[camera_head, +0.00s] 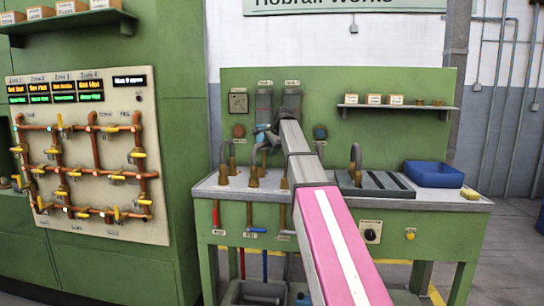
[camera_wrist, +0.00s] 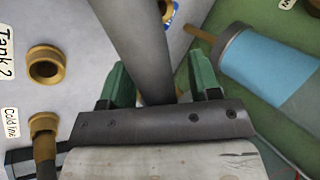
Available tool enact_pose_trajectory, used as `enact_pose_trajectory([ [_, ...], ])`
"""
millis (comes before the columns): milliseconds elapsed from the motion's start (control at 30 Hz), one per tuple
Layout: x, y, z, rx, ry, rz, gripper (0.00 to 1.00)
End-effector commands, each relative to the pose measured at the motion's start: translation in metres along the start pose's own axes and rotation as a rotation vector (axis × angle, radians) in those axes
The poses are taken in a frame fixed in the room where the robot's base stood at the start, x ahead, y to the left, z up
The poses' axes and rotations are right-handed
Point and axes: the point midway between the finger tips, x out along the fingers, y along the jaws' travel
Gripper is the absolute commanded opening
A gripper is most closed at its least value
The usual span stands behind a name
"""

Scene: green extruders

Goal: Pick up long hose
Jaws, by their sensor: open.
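A thick grey hose (camera_wrist: 140,40) runs down through the middle of the wrist view, passing between the fingers of my gripper (camera_wrist: 160,85). The two green fingers stand apart on either side of it, and its lower end is hidden behind the gripper's dark palm bar. I cannot tell whether either finger touches it or how long it is. In the head view my arm reaches over the green bench, with the gripper (camera_head: 265,135) by the back panel. Short curved grey hoses (camera_head: 224,152) rise from brass fittings there.
The wrist view shows a brass port (camera_wrist: 46,66) labelled Tank 2, a Cold line fitting (camera_wrist: 43,122) and a blue cylinder (camera_wrist: 272,68) close at the right. A blue bin (camera_head: 433,174) and slotted tray (camera_head: 375,187) sit on the bench's right. A pipe board (camera_head: 95,180) stands left.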

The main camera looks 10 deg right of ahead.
Motion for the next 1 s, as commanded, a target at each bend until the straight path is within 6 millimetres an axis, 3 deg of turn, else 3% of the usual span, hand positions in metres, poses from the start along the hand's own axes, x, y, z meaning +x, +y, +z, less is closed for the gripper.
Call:
enact_pose_trajectory([
  [33, 0.0, 0.0, 0.0, 0.0, 0.0, 0.0, 0.54],
  [200, 0.0, 0.0, 0.0, 0.0, 0.0, 0.0, 0.0],
  [667, -0.006, -0.005, 0.0, 0.0, 0.0, 0.0, 0.0],
  [933, -0.037, -0.027, 0.0, 0.0, 0.0, -0.002, 0.0],
  [1000, -0.042, -0.03, 0.017, -0.003, -0.002, -0.001, 0.0],
])
